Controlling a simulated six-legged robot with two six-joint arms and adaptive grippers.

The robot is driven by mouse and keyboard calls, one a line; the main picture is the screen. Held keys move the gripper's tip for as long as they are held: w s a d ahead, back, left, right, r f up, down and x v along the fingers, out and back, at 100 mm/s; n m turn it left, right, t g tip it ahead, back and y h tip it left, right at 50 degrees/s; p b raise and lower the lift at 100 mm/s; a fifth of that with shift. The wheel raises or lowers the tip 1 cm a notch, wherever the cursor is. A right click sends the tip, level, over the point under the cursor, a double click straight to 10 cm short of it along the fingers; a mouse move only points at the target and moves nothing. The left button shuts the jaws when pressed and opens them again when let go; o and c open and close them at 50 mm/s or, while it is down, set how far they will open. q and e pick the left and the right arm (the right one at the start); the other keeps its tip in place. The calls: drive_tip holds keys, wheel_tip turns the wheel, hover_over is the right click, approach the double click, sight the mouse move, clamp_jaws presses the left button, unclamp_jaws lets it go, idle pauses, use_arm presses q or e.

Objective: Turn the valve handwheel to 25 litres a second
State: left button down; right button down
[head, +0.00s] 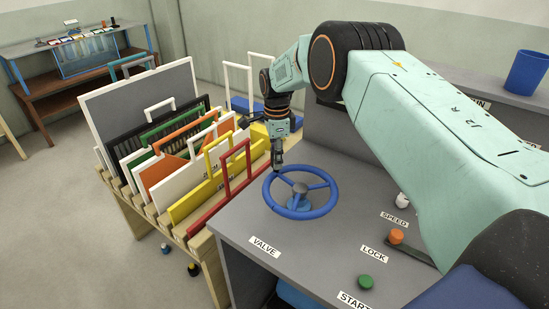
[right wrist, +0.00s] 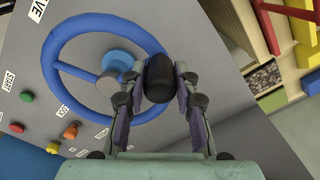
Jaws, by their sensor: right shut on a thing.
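The blue valve handwheel (head: 302,214) lies flat on the grey console behind the VALVE label (head: 265,247). It has a blue-grey hub and spokes, and it also shows in the right wrist view (right wrist: 48,66). A black knob (right wrist: 158,70) stands on its rim. My right gripper (head: 277,165) is at the far left part of the rim. In the right wrist view, its fingers (right wrist: 158,88) are on both sides of the knob, shut on it. No flow reading can be made out. My left gripper is not in view.
An orange knob (head: 396,236) by LOCK, a green button (head: 365,282) by START and a white knob (head: 402,200) by SPEED are on the console. Left of it, a wooden rack (head: 205,262) holds several framed panels. A blue cup (head: 527,72) stands at the back right.

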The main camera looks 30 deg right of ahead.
idle(0.4)
drive_tip(key=c, duration=1)
unclamp_jaws()
drive_tip(key=shift+r, duration=0.1)
wheel_tip(320, 180, up, 12)
drive_tip(key=shift+f, duration=0.1)
drive_tip(key=shift+s+f, duration=0.1)
